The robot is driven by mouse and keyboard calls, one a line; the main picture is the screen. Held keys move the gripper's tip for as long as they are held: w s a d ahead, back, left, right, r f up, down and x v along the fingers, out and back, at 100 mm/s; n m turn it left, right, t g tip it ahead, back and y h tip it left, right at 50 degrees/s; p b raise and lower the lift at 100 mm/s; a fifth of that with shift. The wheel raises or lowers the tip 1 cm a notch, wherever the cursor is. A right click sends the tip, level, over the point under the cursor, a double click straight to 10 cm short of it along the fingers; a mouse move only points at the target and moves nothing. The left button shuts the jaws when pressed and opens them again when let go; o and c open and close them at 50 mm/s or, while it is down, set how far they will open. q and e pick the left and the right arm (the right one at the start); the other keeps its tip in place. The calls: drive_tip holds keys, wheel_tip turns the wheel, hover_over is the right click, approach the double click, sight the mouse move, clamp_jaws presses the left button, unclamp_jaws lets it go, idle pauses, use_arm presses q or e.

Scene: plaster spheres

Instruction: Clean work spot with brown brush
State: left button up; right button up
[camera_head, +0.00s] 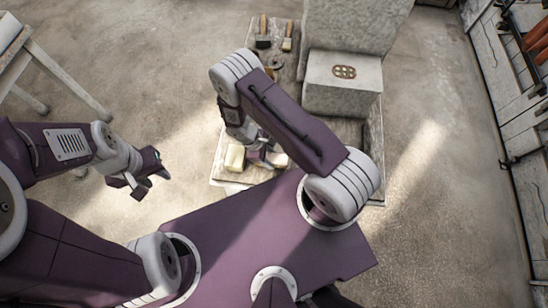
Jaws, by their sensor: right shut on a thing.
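A worn work table (222,178) stands in front of me. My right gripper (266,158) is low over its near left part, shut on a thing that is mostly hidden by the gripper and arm. I cannot make out from this view whether that thing is the brown brush. A cream block (235,157) lies just left of this gripper. At the table's far left lie a brush with a brown handle and dark head (263,34) and a paler brush (287,36). My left gripper (147,178) is open and empty, above the floor left of the table.
A grey stone block with a round patterned inset (344,72) stands on the table's right, with a taller block (355,24) behind it. A pale trestle (56,68) stands at the far left. A tool wall or shelf (510,110) runs along the right. The floor between is clear.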

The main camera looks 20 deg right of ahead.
sight(279, 159)
drive_tip(key=shift+w+a, duration=0.2)
drive_tip(key=shift+a, duration=0.2)
drive_tip(key=shift+r, duration=0.1)
drive_tip(key=shift+s+d+r+p, duration=0.4)
drive_tip(key=shift+d+r+p, duration=0.15)
drive_tip(key=shift+d+p, duration=0.1)
drive_tip(key=shift+s+d+r, duration=0.1)
drive_tip(key=shift+s+d, duration=0.1)
drive_tip(key=shift+d, duration=0.1)
drive_tip(key=shift+d, duration=0.1)
drive_tip(key=shift+s+d, duration=0.25)
drive_tip(key=shift+d, duration=0.05)
drive_tip(key=shift+s+d, duration=0.4)
drive_tip(key=shift+d, duration=0.25)
drive_tip(key=shift+f+b, duration=0.8)
drive_tip(key=shift+b, duration=0.05)
